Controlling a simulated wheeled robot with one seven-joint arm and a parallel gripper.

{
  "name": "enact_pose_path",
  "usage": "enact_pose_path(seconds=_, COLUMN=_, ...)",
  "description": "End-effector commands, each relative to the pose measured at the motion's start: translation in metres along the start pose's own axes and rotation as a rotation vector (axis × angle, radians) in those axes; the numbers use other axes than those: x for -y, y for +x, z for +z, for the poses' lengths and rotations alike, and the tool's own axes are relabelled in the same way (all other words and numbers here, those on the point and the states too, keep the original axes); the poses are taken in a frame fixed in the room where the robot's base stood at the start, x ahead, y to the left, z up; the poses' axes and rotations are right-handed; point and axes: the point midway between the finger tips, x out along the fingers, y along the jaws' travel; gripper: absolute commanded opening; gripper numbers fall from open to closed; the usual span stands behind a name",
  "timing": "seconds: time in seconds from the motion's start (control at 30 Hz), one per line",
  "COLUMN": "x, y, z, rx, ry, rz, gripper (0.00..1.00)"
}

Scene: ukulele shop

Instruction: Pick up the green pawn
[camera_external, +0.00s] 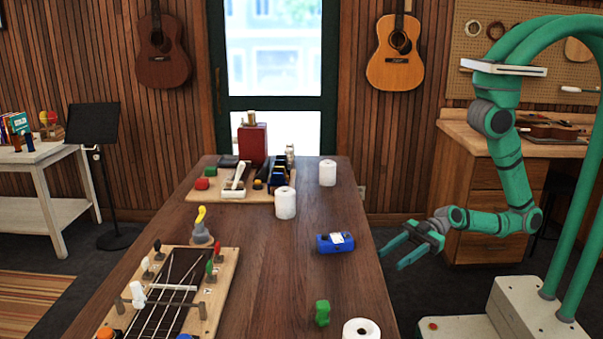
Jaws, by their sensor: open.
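A small upright green piece (322,313) stands on the wooden table (285,245) near its front, left of a white roll; its shape could be a pawn, but it is too small to be sure. A smaller green-topped peg (219,254) stands on the stringed board at the front left of the table. My gripper (389,255) is open and empty, its fingers pointing left. It appears just off the right edge of the table, up and to the right of the green piece and apart from it.
The stringed board (170,290) fills the front left. A cluttered tray (211,190) lies at the back. The middle is mostly clear.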

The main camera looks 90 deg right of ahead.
Motion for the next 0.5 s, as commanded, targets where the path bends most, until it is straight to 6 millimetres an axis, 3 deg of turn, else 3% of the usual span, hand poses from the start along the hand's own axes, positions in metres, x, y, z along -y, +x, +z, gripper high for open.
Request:
enact_pose_path(seconds=0.1, x=0.026, y=0.025, z=-0.027, rx=-0.041, ry=-0.055, rz=-0.116, gripper=0.44)
enact_pose_path(seconds=0.5, x=0.110, y=0.075, z=-0.099, rx=-0.149, ry=-0.252, rz=-0.476, gripper=0.44)
